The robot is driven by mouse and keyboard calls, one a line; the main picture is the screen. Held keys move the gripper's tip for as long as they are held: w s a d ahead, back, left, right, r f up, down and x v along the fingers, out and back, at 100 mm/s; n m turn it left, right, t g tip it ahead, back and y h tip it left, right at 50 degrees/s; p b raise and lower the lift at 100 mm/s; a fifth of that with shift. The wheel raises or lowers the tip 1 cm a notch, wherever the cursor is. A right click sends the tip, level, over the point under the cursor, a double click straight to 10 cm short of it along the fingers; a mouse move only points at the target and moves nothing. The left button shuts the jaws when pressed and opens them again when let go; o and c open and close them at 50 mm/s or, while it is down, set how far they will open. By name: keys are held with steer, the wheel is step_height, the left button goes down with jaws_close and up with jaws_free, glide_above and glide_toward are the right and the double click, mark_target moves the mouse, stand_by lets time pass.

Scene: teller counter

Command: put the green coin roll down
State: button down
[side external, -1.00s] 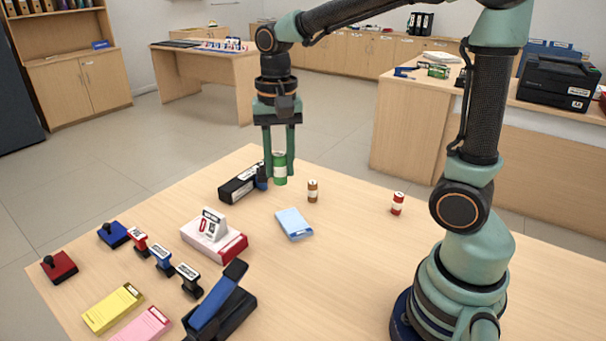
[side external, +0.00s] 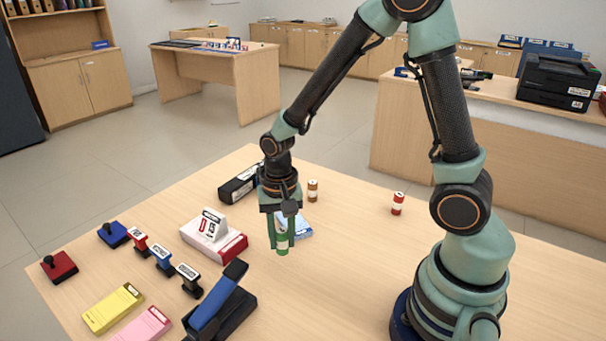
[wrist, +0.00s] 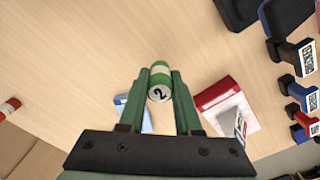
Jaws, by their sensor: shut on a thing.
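The green coin roll (side external: 282,244) is a small upright cylinder with a pale band. My gripper (side external: 281,232) is shut on it and points straight down over the middle of the table. In the wrist view the green coin roll (wrist: 160,80) sits between the two fingertips (wrist: 160,78), its end marked with a 2. Whether its bottom touches the table or hangs just above it, I cannot tell.
A light blue box (side external: 303,228) lies partly hidden behind my gripper. A red and white box (side external: 213,238) with a sign on it is to the left. A stapler (side external: 221,300) lies front left. Brown (side external: 313,191) and red (side external: 398,203) coin rolls stand behind. Table to the right is clear.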

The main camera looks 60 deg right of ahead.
mark_target(283, 251)
steer(key=shift+f, duration=2)
steer(key=shift+f, duration=0.1)
steer(key=c, duration=0.6)
jaws_free()
step_height(283, 251, up, 12)
steer(key=shift+r, duration=0.2)
steer(key=s+d+r+n+t, duration=0.2)
steer(key=s+r+n+t, duration=0.3)
steer(key=r+n, duration=0.4)
steer(key=shift+r+t, duration=0.3)
steer(key=shift+r, duration=0.75)
